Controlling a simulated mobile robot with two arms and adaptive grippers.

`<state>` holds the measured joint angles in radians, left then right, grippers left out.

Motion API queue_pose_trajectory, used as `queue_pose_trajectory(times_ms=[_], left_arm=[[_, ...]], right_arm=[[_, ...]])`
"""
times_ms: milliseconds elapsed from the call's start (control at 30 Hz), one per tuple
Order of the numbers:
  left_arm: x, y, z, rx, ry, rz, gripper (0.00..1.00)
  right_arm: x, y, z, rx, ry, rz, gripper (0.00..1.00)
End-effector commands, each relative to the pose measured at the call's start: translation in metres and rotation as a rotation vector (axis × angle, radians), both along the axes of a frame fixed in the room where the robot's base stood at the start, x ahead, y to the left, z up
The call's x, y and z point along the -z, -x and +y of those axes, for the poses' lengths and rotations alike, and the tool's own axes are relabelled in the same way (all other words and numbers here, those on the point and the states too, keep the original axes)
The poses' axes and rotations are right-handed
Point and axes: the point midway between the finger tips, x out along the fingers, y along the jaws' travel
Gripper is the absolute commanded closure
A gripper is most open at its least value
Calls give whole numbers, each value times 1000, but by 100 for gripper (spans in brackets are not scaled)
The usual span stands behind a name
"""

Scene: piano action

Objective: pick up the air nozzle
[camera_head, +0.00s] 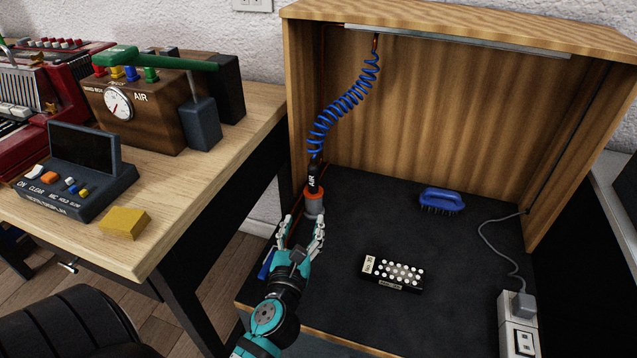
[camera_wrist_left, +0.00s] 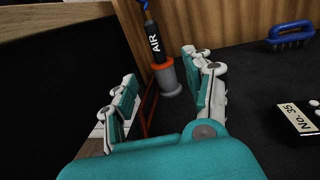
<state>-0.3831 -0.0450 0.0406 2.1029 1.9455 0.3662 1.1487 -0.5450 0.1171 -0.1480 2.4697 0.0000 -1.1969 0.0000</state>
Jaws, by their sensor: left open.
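The air nozzle (camera_head: 313,177) is a black cylinder marked AIR, hanging on a coiled blue hose (camera_head: 343,105). Its lower end sits in a grey holder with an orange rim (camera_head: 314,201) at the left of the booth. In the left wrist view the nozzle (camera_wrist_left: 154,42) stands upright in the holder (camera_wrist_left: 167,78), beyond the fingers. My left gripper (camera_head: 302,226) is open and empty, just in front of the holder, its fingers spread to either side. In the left wrist view the open gripper (camera_wrist_left: 160,95) points toward the holder. My right gripper is not in view.
A blue brush (camera_head: 441,200) and a black block with white buttons (camera_head: 392,272) lie on the dark mat. A power strip (camera_head: 518,328) stands at the right. The wooden booth (camera_head: 450,110) walls in the back. A table (camera_head: 180,215) with devices is at the left.

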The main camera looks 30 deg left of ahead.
Motion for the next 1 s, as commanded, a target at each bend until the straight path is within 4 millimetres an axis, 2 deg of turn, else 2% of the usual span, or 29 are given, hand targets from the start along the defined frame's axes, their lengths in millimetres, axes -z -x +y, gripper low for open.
queue_pose_trajectory(times_ms=[167, 400, 767, 1000], left_arm=[[-3, -38, 16, 1, -6, -3, 48], [-1, -82, 35, 0, -7, -1, 48], [-4, -110, 49, 0, -8, -2, 48], [-6, -138, 64, 1, -6, 0, 48]], right_arm=[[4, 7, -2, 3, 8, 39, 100], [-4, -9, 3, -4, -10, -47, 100], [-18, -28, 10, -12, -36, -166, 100], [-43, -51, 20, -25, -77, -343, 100]])
